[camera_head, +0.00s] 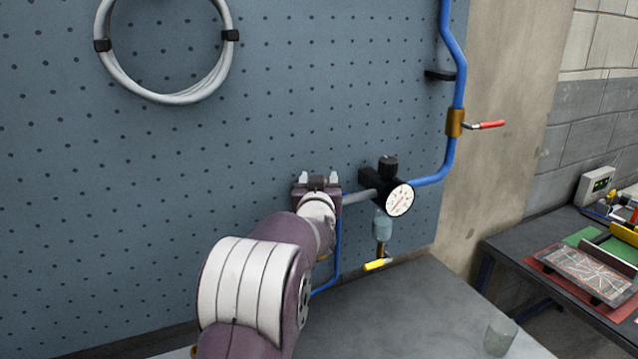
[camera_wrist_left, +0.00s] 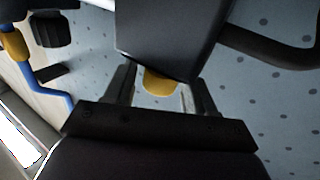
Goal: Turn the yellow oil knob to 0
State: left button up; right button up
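The yellow oil knob (camera_wrist_left: 157,84) shows in the left wrist view as a rounded yellow piece partly covered by a dark block (camera_wrist_left: 172,38). My left gripper (camera_wrist_left: 160,92) is open, with one finger on each side of the knob and a gap visible on both sides. In the head view my left gripper (camera_head: 318,182) is up against the pipework left of the gauge, and it and my arm hide the knob there. The knob's scale and its 0 mark cannot be seen. My right gripper is in neither view.
Just right of the gripper is a black regulator (camera_head: 387,168) with a white gauge (camera_head: 399,200). Below it are a clear bowl (camera_head: 382,226) and a yellow lever (camera_head: 378,264). A blue pipe (camera_head: 456,85) has a red-handled valve (camera_head: 488,125). A glass (camera_head: 499,336) stands on the bench.

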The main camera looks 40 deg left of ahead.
pick_arm(q)
jog(key=shift+s+d+f+b, duration=0.1)
jog(key=shift+s+d+b, duration=0.25)
jog(key=shift+s, duration=0.1)
jog(key=b+v, duration=0.3)
jog(key=v, duration=0.8)
jog(key=shift+s, duration=0.3)
jog(key=shift+d, duration=0.1)
jog(key=s+d+f+m+g+h, duration=0.1)
jog(key=d+f+g+h, duration=0.25)
jog(key=f, duration=0.45)
jog(key=s+d+f+m+g+h, duration=0.1)
jog(key=s+d+f+g+h, duration=0.15)
jog(key=d+f, duration=0.4)
jog(key=s+d+f+m+g+h, duration=0.4)
jog(key=s+d+f+g, duration=0.3)
jog(key=s+d+f, duration=0.4)
notch_tip(320, 180, down, 3)
jog(key=shift+s+d+f+m+g, duration=0.2)
jog(key=shift+s+d+m+g, duration=0.1)
jog(key=shift+s+m, duration=0.4)
